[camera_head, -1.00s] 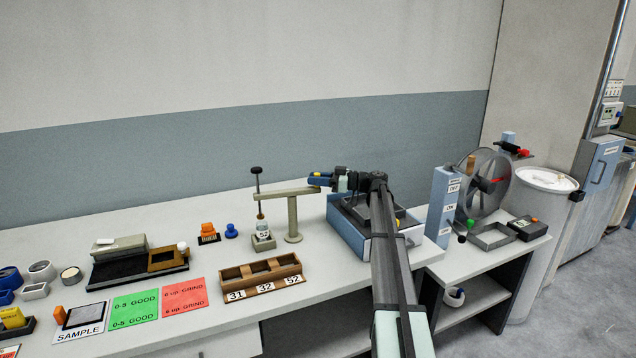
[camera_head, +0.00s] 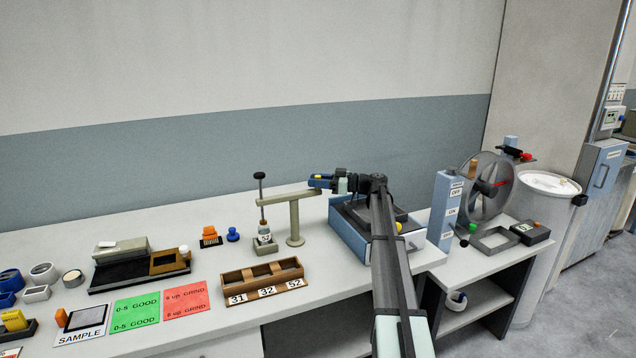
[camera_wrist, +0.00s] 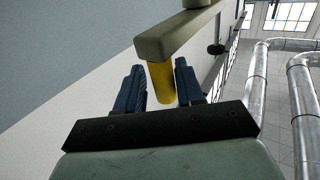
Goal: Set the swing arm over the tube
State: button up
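The swing arm (camera_head: 278,199) is a beige beam on a round post (camera_head: 295,222) on the bench. A thin rod with a black knob (camera_head: 259,175) passes through its left end. The tube (camera_head: 264,230) stands in a small holder (camera_head: 265,249) marked 52, close below that rod; exact alignment cannot be told. My gripper (camera_head: 318,182) is at the beam's right end. In the wrist view, the blue fingers of my gripper (camera_wrist: 160,80) close on both sides of a yellow peg (camera_wrist: 162,85) hanging under the beam (camera_wrist: 175,33).
A wooden rack (camera_head: 262,282) marked 31, 32 and 52 stands in front of the post. A blue box (camera_head: 350,238) is right of it, under my arm. Green (camera_head: 135,309) and red (camera_head: 186,299) cards and a dark scale-like device (camera_head: 125,271) lie to the left.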

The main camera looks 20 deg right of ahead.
jog(key=shift+o, duration=0.5)
jog(key=shift+s, duration=0.1)
jog(key=v, duration=1.3)
jog(key=shift+s+d, duration=0.2)
jog(key=shift+d, duration=0.15)
jog(key=shift+w+d, duration=0.1)
